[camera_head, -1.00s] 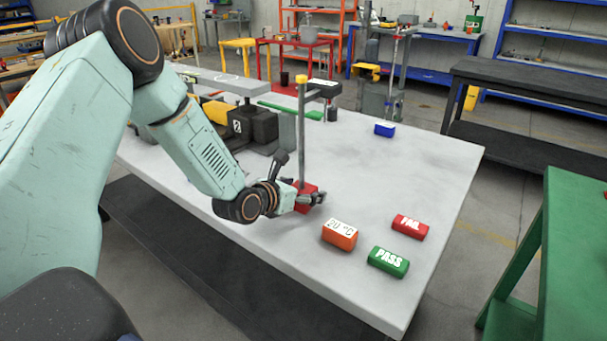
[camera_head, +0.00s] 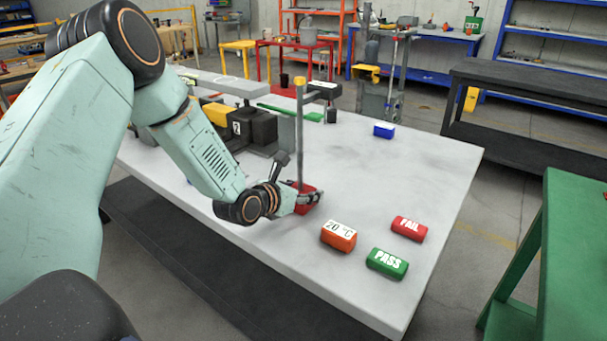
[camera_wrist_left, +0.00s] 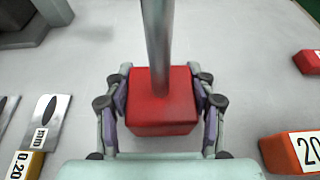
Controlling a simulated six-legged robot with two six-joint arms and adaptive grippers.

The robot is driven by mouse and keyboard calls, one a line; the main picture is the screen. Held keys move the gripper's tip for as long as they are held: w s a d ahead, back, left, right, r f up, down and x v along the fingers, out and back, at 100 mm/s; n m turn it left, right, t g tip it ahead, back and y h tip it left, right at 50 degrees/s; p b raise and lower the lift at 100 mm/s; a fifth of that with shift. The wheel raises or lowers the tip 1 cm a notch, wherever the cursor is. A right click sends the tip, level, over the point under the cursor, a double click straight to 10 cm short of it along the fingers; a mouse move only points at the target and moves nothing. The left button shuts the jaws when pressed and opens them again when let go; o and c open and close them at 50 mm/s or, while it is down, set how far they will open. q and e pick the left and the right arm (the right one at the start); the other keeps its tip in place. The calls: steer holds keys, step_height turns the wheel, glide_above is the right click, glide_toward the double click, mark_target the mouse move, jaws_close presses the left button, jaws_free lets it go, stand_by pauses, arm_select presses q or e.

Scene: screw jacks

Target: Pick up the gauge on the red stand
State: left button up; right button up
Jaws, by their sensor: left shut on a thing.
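The gauge stand has a red block base (camera_head: 307,204) and a grey upright post (camera_head: 301,135) with a yellow cap. A dark gauge head (camera_head: 324,92) sits at the top of the post on a side arm. The stand is upright on the white-grey table (camera_head: 400,175). My left gripper (camera_head: 303,196) is low at the table, shut on the red base. In the left wrist view the fingers lie on both sides of the red block (camera_wrist_left: 163,113), with the post (camera_wrist_left: 158,40) rising between them. My right gripper is not in view.
An orange "20 °C" block (camera_head: 338,236), a green "PASS" block (camera_head: 387,263) and a red "FAIL" block (camera_head: 409,228) lie to the right. A blue block (camera_head: 384,130) is farther back. A black device (camera_head: 252,128) stands left of the post.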

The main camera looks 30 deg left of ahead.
arm_select(q)
jaws_close()
steer(key=shift+w+r, duration=0.2)
steer(key=shift+a+r, duration=0.1)
steer(key=shift+r, duration=0.5)
step_height(320, 180, up, 9)
steer(key=p, duration=0.2)
steer(key=shift+f+p, duration=0.1)
steer(key=shift+p, duration=0.2)
steer(key=shift+s, duration=0.1)
